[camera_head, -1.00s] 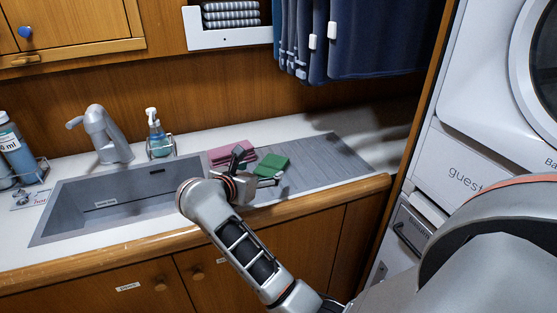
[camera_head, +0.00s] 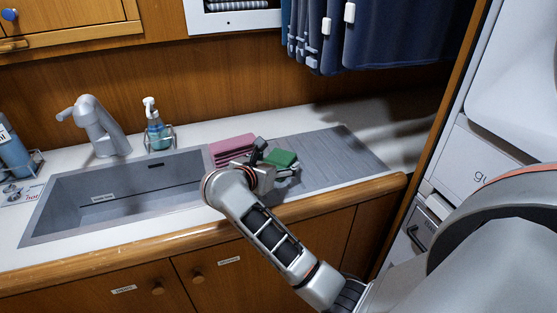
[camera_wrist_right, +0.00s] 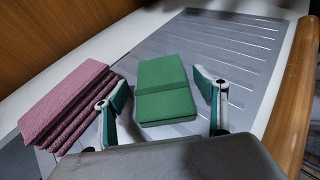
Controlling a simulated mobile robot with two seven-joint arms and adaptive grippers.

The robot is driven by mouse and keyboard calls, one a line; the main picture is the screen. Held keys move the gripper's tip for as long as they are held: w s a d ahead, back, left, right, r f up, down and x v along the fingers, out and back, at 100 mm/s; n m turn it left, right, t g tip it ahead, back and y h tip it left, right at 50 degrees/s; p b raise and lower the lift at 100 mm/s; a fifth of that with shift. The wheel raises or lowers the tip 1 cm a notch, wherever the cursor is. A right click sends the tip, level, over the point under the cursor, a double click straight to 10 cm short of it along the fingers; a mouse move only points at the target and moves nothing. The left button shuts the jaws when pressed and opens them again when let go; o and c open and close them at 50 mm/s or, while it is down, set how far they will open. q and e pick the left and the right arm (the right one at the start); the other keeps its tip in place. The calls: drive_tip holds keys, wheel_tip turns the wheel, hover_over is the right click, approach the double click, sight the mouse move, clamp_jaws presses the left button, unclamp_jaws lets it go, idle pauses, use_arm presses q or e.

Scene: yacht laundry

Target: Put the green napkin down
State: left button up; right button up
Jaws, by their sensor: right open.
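The green napkin (camera_head: 280,158) is a folded block with a band across it. It lies on the grey ribbed drainboard (camera_head: 345,157), right of the sink. My right gripper (camera_head: 276,160) is at the napkin. In the right wrist view the napkin (camera_wrist_right: 165,90) sits between the two spread fingers of the gripper (camera_wrist_right: 164,105), with a gap on each side. In the head view the gripper partly hides the napkin. My left gripper is not in view.
A stack of folded pink napkins (camera_wrist_right: 75,105) lies just left of the green one. The sink (camera_head: 120,197) is further left, with a faucet (camera_head: 98,127) and a soap bottle (camera_head: 155,125) behind it. Dark blue towels (camera_head: 375,35) hang above. The drainboard's right part is clear.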

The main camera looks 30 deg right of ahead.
drive_tip(key=shift+s+r, duration=0.1)
drive_tip(key=shift+a, duration=0.1)
drive_tip(key=c, duration=1.2)
drive_tip(key=shift+r, duration=0.1)
